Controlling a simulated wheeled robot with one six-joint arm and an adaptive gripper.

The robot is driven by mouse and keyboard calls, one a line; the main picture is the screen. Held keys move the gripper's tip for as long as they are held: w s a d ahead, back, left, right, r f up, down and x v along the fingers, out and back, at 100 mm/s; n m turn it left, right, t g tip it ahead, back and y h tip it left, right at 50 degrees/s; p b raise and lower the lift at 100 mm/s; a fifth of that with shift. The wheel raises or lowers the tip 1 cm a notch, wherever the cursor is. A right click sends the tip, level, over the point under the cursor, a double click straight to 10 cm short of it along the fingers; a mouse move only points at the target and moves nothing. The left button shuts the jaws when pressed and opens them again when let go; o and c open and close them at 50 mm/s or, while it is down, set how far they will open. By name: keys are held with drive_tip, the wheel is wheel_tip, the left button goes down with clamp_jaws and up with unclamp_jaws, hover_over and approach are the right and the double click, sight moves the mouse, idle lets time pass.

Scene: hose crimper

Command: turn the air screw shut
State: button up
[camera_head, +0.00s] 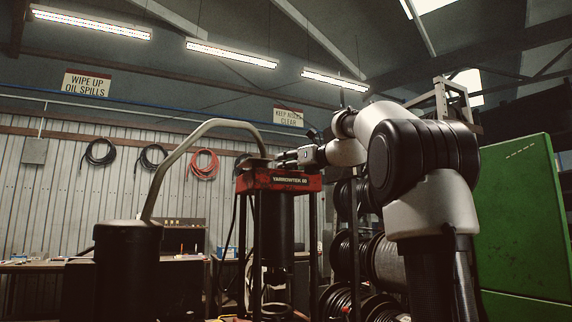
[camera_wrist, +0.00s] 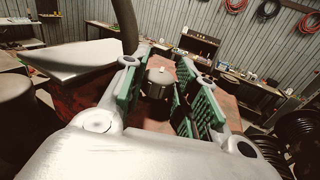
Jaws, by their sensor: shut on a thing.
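The air screw (camera_wrist: 160,80) is a small dark metal knob with a pale nub on top. In the wrist view it stands on the red top of the crimper (camera_wrist: 226,106). The crimper (camera_head: 290,181) also shows in the head view, a red head on dark posts. My gripper (camera_wrist: 163,74) has green ribbed pads on either side of the screw and is shut on it. In the head view my gripper (camera_head: 284,158) reaches in from the right, just above the crimper's top. The screw itself cannot be made out there.
A grey bent pipe (camera_head: 190,137) rises from a dark cylinder (camera_head: 128,262) and comes down by the crimper's top, close to my gripper. Hose reels (camera_head: 385,262) and a green cabinet (camera_head: 525,215) stand on the right. A cluttered workbench (camera_head: 35,266) lies behind.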

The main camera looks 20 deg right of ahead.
drive_tip(key=o, duration=1)
drive_tip(key=v, duration=1.2)
drive_tip(key=shift+a, duration=0.1)
